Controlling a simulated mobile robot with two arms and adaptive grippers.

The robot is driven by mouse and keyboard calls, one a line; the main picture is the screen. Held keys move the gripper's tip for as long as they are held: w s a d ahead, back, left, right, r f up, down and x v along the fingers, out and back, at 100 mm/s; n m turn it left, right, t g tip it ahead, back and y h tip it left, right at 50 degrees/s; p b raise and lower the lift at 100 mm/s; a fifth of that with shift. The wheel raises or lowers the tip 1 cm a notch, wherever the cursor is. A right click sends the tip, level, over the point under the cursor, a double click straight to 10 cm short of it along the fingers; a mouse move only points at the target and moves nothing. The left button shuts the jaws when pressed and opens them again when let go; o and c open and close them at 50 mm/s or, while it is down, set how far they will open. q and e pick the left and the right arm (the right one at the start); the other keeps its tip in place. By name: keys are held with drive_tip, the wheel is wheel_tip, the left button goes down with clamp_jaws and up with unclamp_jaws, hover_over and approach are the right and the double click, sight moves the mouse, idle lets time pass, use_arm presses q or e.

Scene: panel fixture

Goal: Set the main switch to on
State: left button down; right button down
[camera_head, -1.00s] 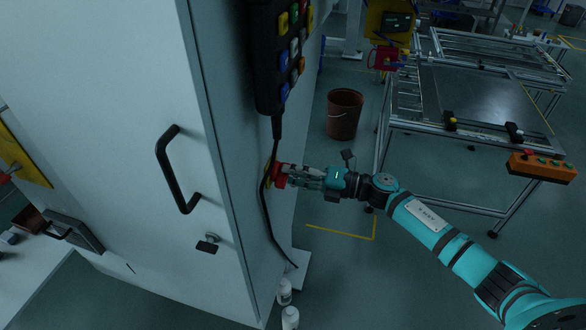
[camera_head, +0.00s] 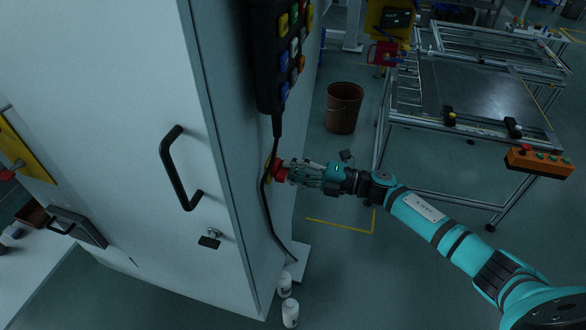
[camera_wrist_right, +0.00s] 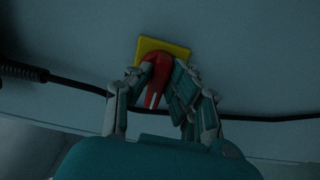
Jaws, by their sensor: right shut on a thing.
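The main switch is a red rotary handle (camera_wrist_right: 158,78) on a yellow plate (camera_wrist_right: 162,48), mounted on the side of the pale cabinet (camera_head: 225,110). In the head view the red handle (camera_head: 280,172) shows at the cabinet's side wall, with a bit of yellow behind it. My right gripper (camera_head: 294,174) reaches it from the right. In the right wrist view its fingers (camera_wrist_right: 150,92) stand on both sides of the red handle and are shut on it. The handle looks tilted relative to the plate in that view. Any position marks cannot be read. My left gripper is not in view.
A black cable (camera_head: 265,205) hangs from the button pendant (camera_head: 280,55) and passes close by the switch. The cabinet front has a black handle (camera_head: 175,170). A brown bucket (camera_head: 344,108) and a metal frame table (camera_head: 470,95) stand behind my arm. White bottles (camera_head: 290,314) stand below.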

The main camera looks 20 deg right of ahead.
drive_tip(key=c, duration=1.2)
unclamp_jaws()
drive_tip(key=shift+c, duration=0.2)
drive_tip(key=shift+d, duration=0.1)
drive_tip(key=v, duration=1.2)
